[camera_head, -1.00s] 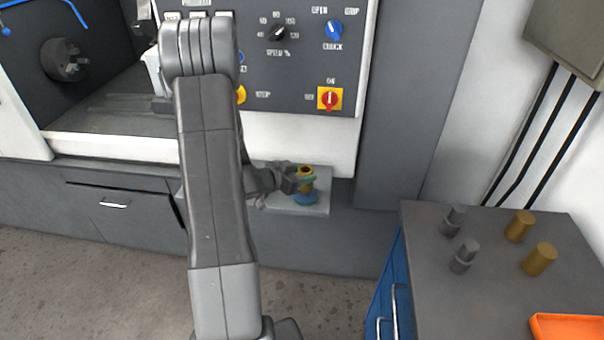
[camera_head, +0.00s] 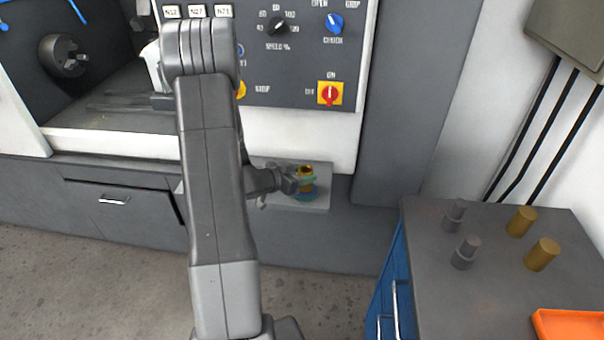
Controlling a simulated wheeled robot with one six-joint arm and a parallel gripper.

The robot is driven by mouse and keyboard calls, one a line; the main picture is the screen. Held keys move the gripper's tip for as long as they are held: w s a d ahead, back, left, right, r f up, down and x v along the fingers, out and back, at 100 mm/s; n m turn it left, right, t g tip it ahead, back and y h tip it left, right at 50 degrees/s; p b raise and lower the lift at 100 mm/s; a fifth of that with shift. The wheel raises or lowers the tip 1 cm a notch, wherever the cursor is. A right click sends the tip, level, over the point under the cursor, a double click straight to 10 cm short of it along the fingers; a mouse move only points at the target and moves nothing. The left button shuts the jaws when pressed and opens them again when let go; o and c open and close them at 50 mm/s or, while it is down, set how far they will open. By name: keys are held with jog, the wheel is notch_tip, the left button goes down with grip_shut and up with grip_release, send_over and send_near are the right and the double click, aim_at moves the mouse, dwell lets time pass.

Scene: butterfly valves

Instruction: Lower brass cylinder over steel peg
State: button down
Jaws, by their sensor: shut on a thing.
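A brass cylinder (camera_head: 306,170) stands upright at the end of my gripper (camera_head: 298,182), low in front of the machine. My gripper reaches in from the left and is shut on it. A greenish band shows around the cylinder at the fingers. Just below it is a blue round base (camera_head: 307,196) on a light grey shelf (camera_head: 318,206). No steel peg shows under the cylinder; I cannot tell whether the cylinder is around one or touches the base. My arm hides part of the shelf on the left.
A grey-topped cabinet (camera_head: 490,275) at the right bears two grey stepped pegs (camera_head: 464,252), two more brass cylinders (camera_head: 541,254) and an orange tray (camera_head: 570,325). The machine's control panel (camera_head: 290,75) rises behind the shelf. Bare floor lies in front.

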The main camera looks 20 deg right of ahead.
jog(key=shift+f, duration=0.3)
jog(key=c, duration=0.7)
grip_release()
jog(key=b+v, duration=0.1)
jog(key=v, duration=1.2)
jog(key=shift+a+r, duration=0.2)
jog(key=shift+a, duration=0.15)
jog(key=shift+d, duration=0.1)
